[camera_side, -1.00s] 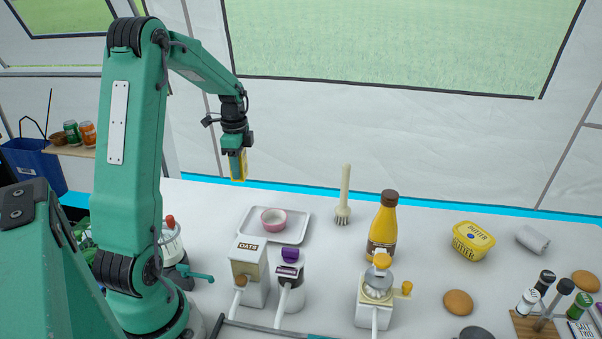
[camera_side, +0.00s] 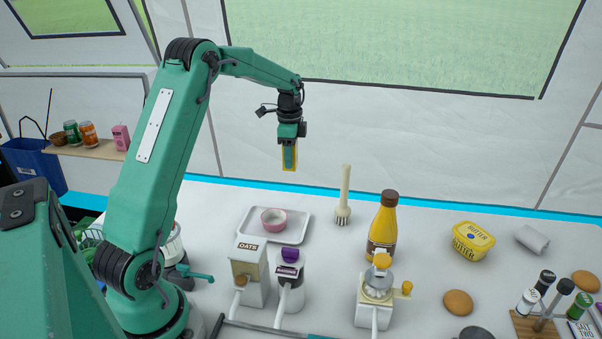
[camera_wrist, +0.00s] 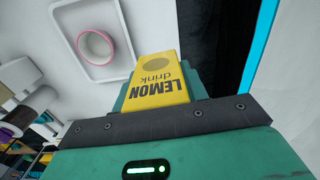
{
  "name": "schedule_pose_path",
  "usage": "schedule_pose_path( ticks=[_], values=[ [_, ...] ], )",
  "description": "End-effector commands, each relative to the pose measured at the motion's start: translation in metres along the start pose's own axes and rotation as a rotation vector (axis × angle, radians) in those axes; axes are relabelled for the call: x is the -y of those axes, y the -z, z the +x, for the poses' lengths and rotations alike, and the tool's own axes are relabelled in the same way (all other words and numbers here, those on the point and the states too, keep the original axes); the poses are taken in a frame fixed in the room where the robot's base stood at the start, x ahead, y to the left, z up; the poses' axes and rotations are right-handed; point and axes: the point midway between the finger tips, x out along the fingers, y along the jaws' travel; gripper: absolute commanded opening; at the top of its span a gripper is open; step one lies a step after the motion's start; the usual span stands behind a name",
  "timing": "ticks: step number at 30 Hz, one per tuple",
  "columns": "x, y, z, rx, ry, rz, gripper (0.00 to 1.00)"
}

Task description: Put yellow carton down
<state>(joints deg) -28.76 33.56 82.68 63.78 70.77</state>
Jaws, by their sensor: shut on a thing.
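The yellow carton (camera_side: 289,160) is held in my gripper (camera_side: 289,158), high above the back of the white table. In the wrist view the carton (camera_wrist: 158,80) shows the words "LEMON drink", and my gripper (camera_wrist: 160,105) is shut on it. In the side view green finger covers most of the carton's near face, and yellow shows at its edges. The carton hangs upright and touches nothing below it.
Below lies a white tray (camera_side: 298,228) with a pink bowl (camera_side: 273,219). A brush (camera_side: 344,200) stands right of it, then a yellow bottle (camera_side: 383,226) and a butter tub (camera_side: 472,240). An oats dispenser (camera_side: 249,268) stands in front. Bare table lies between bottle and tub.

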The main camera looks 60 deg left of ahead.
Motion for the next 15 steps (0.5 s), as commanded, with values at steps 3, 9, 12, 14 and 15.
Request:
schedule_pose_path(
  ticks=[3, 9, 12, 14, 15],
  values=[
    [0.006, 0.032, 0.001, 0.000, 0.000, 0.011, 0.22],
    [0.010, 0.082, 0.002, 0.000, 0.001, 0.020, 0.22],
    [0.009, 0.108, 0.002, 0.000, 0.001, 0.025, 0.22],
    [0.008, 0.123, 0.003, 0.000, 0.000, 0.028, 0.22],
    [0.007, 0.134, 0.004, 0.000, 0.000, 0.029, 0.22]
  ],
)
